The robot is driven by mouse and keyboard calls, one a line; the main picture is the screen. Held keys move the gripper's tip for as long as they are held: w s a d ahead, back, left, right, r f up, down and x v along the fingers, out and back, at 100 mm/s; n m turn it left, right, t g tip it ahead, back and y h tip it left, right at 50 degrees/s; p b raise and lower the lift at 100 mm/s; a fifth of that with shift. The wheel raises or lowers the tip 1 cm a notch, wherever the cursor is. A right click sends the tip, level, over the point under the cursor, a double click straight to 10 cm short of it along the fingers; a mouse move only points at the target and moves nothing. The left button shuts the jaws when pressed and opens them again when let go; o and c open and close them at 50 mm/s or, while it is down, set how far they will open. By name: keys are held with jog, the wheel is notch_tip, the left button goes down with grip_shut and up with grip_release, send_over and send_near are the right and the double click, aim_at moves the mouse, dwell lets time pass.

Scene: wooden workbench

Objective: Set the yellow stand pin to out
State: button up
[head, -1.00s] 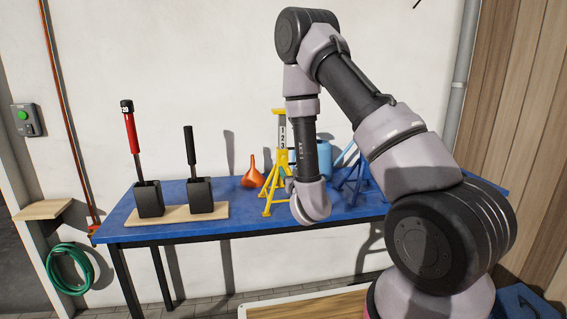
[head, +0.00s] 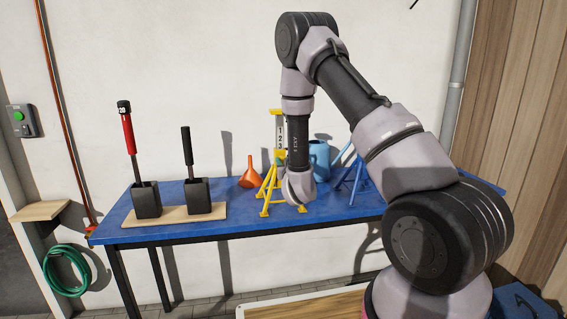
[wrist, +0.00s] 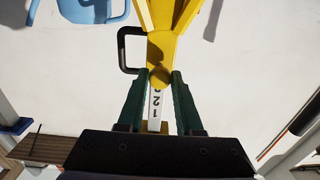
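The yellow stand (head: 268,190) is upright on the blue bench, with a pale numbered strip on its column. The wrist view shows its yellow body (wrist: 162,45) and the strip (wrist: 154,108). A black D-shaped handle (wrist: 130,50), apparently the pin's, sticks out to the left of the column there. My gripper (wrist: 160,76) has its green fingers apart, one on each side of the column in the picture, with a rounded yellow part between the tips. I cannot tell whether they touch it. The handle is left of the fingertips. In the head view my wrist hides most of the gripper.
An orange funnel (head: 250,175) stands left of the stand. A blue watering can (head: 320,158) and a blue stand (head: 352,182) are to its right. Two levers in black blocks stand on a board (head: 165,217) at left. The blue bench (head: 235,222) is clear in front.

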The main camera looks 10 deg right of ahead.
grip_shut()
dwell(1.1)
